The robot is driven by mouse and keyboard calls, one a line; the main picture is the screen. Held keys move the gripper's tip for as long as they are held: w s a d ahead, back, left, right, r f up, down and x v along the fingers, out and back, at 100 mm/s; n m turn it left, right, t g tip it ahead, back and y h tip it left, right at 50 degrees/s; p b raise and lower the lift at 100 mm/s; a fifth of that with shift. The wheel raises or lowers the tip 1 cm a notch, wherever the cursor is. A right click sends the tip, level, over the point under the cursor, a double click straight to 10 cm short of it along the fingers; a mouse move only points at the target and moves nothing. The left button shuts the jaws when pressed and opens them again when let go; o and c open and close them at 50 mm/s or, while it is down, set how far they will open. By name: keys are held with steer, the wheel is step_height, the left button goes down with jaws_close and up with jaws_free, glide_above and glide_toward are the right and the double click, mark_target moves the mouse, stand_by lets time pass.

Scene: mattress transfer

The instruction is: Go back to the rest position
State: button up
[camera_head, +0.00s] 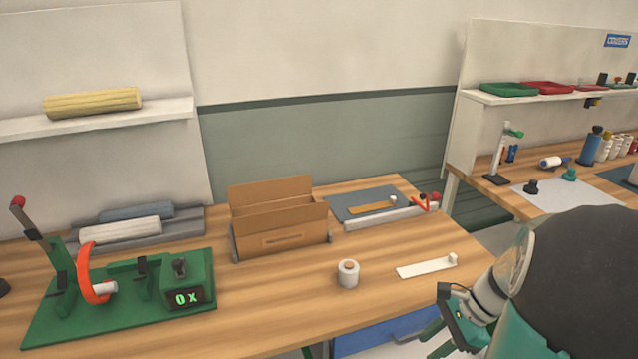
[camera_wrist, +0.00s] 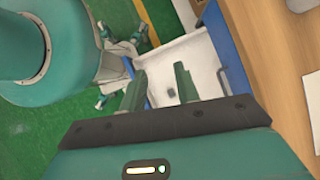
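My gripper (camera_wrist: 160,82) shows in the wrist view with its two green fingers apart and nothing between them. It points down over a white surface with blue sides (camera_wrist: 200,62), beside the wooden table edge. A small dark grey spot or item (camera_wrist: 171,94) lies on that white surface, below the fingers; I cannot tell what it is. In the head view my arm rises at the lower right, past the table's right end, and its fingers cannot be made out there.
The wooden table (camera_head: 300,300) holds a green fixture (camera_head: 130,310) reading "0 x", an open cardboard box (camera_head: 280,235), a white roll (camera_head: 348,273) and a white strip (camera_head: 425,267). A second bench (camera_head: 500,195) stands at the right. The table's front middle is clear.

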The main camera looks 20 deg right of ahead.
steer(key=s+a+r+n+t+h, duration=0.1)
steer(key=a+r+n+t+h, duration=0.1)
steer(key=a+r+n, duration=0.6)
steer(key=s+a+r+n+t+h, duration=0.1)
steer(key=a+r+n+t+h, duration=0.1)
steer(key=a+r+n+h, duration=0.2)
steer(key=a+r+n, duration=0.3)
steer(key=a+n, duration=0.5)
steer(key=shift+r, duration=0.4)
